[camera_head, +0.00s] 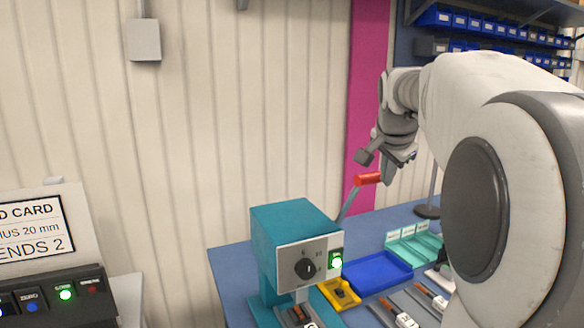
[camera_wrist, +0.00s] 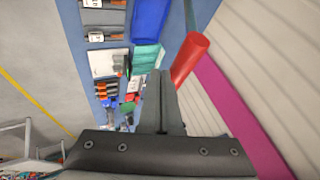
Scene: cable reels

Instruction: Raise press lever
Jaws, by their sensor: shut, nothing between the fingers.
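The teal press (camera_head: 292,222) stands on a blue bench, with a grey front panel, a black dial and a lit green light. Its lever (camera_head: 346,207) slants up to the right from the press and ends in a red handle (camera_head: 367,179). The handle also shows in the wrist view (camera_wrist: 190,58), with part of the teal lever above it. My gripper (camera_head: 388,181) is shut and empty, its fingers pointing down beside the handle's right end. In the wrist view the closed fingers (camera_wrist: 163,75) lie just left of the handle. I cannot tell whether they touch it.
A blue tray (camera_head: 379,271), a yellow tray (camera_head: 340,293) and teal bins (camera_head: 414,246) stand on the bench (camera_head: 232,266) right of the press. A control box with a sign (camera_head: 28,232) is at far left. A ribbed wall is behind; blue bins (camera_head: 470,22) hang upper right.

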